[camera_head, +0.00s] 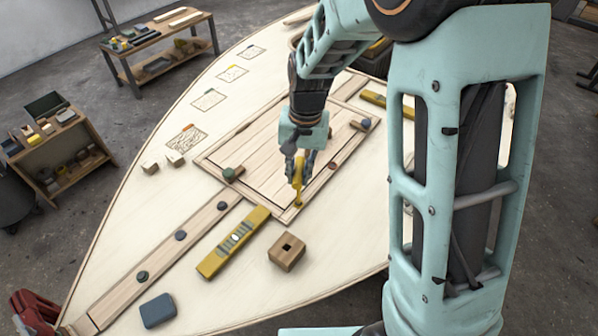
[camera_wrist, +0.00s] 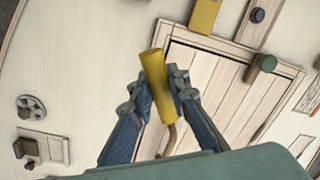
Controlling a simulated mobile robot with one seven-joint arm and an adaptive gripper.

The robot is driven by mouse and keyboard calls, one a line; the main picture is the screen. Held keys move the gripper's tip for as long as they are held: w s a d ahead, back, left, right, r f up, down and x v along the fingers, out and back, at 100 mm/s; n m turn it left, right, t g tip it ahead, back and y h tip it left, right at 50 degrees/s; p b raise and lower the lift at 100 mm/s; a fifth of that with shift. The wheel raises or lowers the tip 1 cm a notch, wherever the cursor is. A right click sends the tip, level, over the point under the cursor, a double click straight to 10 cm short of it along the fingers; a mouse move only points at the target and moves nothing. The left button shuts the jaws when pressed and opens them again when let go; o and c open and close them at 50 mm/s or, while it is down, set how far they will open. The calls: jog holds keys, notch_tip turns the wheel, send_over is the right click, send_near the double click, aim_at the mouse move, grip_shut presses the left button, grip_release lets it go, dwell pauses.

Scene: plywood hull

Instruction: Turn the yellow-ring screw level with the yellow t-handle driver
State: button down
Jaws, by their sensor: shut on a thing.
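My gripper (camera_head: 302,160) is shut on the yellow t-handle driver (camera_head: 299,172) and holds it above the near corner of the framed wooden panel. The driver's lower end reaches down to a small yellow spot (camera_head: 297,204) at that corner, which looks like the yellow-ring screw. I cannot tell whether the tip sits in the screw or how its slot is turned. In the wrist view, the yellow handle (camera_wrist: 158,86) lies between both fingers, with a bent, brownish shaft (camera_wrist: 170,138) below it. The screw is not clearly visible there.
A yellow bar tool (camera_head: 222,260), a wooden block with a square hole (camera_head: 287,254) and a blue box (camera_head: 157,310) lie near the panel. A green-topped piece (camera_head: 231,174) and a blue one (camera_head: 363,124) stand at other corners. Dark knobs line a wooden strip (camera_head: 160,258).

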dwell(0.3)
jog(key=m+p, duration=0.1)
jog(key=m, duration=0.3)
jog(key=shift+a, duration=0.1)
jog(key=shift+m, duration=1)
jog(key=m+p, duration=0.2)
jog(key=m, duration=0.1)
jog(key=shift+a+r+m+t+p, duration=0.1)
jog(key=shift+r+m+t+p, duration=0.05)
jog(key=shift+m+t+p, duration=0.2)
jog(key=shift+w+m+p, duration=0.15)
jog(key=shift+m+p, duration=0.25)
jog(key=shift+m, duration=0.65)
